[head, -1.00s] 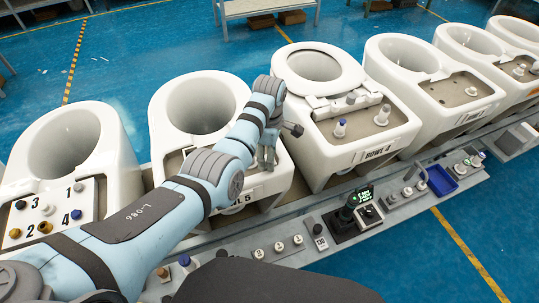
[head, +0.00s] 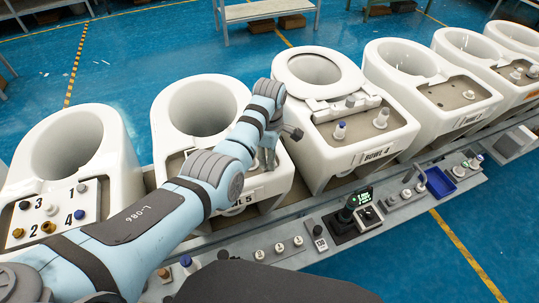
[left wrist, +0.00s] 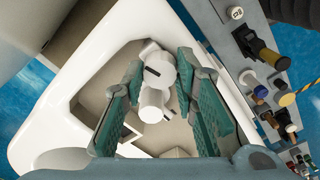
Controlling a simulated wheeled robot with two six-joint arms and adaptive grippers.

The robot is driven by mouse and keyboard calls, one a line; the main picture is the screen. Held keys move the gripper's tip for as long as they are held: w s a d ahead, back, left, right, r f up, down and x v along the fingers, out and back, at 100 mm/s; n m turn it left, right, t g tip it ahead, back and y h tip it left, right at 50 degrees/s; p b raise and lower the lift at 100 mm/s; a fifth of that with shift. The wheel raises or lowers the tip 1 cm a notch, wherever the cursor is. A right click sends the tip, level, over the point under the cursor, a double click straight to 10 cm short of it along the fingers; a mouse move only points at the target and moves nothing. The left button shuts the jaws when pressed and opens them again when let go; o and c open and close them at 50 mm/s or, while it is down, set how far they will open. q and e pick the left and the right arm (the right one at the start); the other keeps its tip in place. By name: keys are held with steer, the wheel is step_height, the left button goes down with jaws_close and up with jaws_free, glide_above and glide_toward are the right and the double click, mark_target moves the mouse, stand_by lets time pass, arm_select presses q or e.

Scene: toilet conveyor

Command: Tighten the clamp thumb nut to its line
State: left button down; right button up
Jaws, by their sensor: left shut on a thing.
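My left gripper (head: 268,157) reaches down over the rear deck of the toilet labelled bowl 5 (head: 257,193). In the left wrist view its teal-padded fingers (left wrist: 160,88) are shut on the white thumb nut (left wrist: 153,104). A short black line shows on this white part. A second white round part (left wrist: 160,68), also with a black mark, is just beyond it and looks close to or touching it. I cannot tell how the two lines are aligned. In the head view the nut is hidden by my arm. My right gripper is not in view.
Bowl 4 (head: 345,134), with a seat ring and small fittings, stands close on the right. Another toilet (head: 112,170) with a numbered fitting panel stands on the left. A rail (head: 290,240) in front carries knobs, a small display (head: 364,195) and a blue tray (head: 440,183).

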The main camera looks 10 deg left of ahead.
arm_select(q)
steer(key=m+p, duration=0.2)
steer(key=m, duration=0.1)
steer(key=shift+s+m, duration=0.25)
steer(key=shift+m, duration=0.05)
steer(key=m+p, duration=0.1)
steer(key=m, duration=0.1)
steer(key=shift+f+m, duration=0.1)
steer(key=shift+m, duration=0.3)
steer(key=m, duration=0.2)
steer(key=shift+m, duration=0.3)
steer(key=m+p, duration=0.1)
steer(key=m, duration=0.5)
steer(key=shift+f+m, duration=0.1)
steer(key=shift+m, duration=0.2)
steer(key=m, duration=0.5)
steer(key=shift+m, duration=0.4)
steer(key=c, duration=1.3)
jaws_free()
steer(key=shift+w, duration=0.15)
